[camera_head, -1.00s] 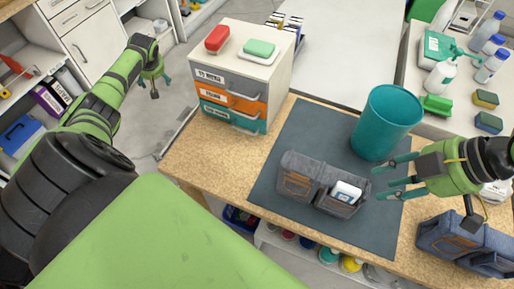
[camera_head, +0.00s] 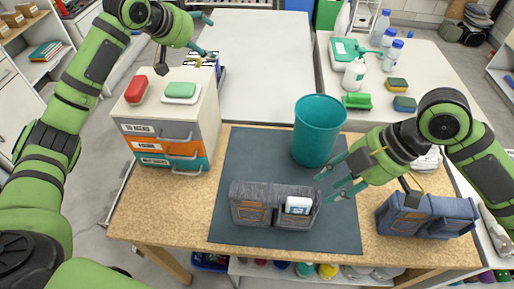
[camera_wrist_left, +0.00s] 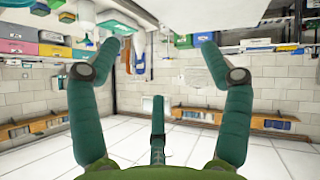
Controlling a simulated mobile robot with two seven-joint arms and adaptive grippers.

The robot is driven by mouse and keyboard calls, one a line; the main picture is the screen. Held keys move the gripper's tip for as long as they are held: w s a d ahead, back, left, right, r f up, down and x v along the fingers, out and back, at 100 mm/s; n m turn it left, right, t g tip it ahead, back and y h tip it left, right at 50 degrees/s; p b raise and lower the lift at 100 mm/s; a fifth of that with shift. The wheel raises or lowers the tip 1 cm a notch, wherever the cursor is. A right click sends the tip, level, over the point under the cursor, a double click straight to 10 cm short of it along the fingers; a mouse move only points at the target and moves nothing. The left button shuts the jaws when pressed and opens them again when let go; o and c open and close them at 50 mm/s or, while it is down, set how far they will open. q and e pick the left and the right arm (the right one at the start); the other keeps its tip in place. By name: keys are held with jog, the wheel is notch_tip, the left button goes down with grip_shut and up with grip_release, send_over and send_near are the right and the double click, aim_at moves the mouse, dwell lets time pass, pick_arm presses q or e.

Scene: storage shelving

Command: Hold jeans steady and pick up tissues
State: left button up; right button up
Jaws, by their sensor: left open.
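A grey denim pouch (camera_head: 251,204), apparently the jeans, lies on the dark mat in the head view. A white and blue tissue pack (camera_head: 298,206) sticks up from its right pocket. My right gripper (camera_head: 326,186) is open and empty, just right of the pouch, with its fingers pointing left towards the tissues. Whether a finger touches the pouch cannot be told. My left gripper (camera_head: 208,35) is raised at the upper left, above and behind the drawer box, far from the pouch. The left wrist view shows its fingers (camera_wrist_left: 162,45) spread with nothing between them.
A teal bin (camera_head: 318,130) stands behind my right gripper. A blue denim pouch (camera_head: 425,216) lies to the right. The drawer box (camera_head: 165,140) at left carries red and green soap-like items. The dark mat (camera_head: 230,172) has free room left of the bin.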

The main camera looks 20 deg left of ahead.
pick_arm(q)
jog(key=s+d+f+m+g, duration=0.1)
jog(key=s+d+f+m, duration=0.1)
jog(key=d, duration=0.3)
jog(key=s+d+f+m+g, duration=0.2)
jog(key=d+m, duration=0.1)
jog(key=d, duration=0.2)
jog(key=m+g+y, duration=0.2)
jog(key=m+g, duration=0.4)
jog(key=m, duration=0.7)
send_over(257, 195)
notch_tip(257, 195, down, 13)
jog(key=shift+w+d+r, duration=0.1)
jog(key=shift+w+r, duration=0.05)
jog(key=shift+r, duration=0.05)
jog(key=shift+s+f+g+y, duration=0.2)
jog(key=shift+f+g+y, duration=0.1)
notch_tip(257, 195, down, 7)
jog(key=shift+r, duration=0.2)
jog(key=c, duration=1.3)
jog(key=shift+o, duration=0.2)
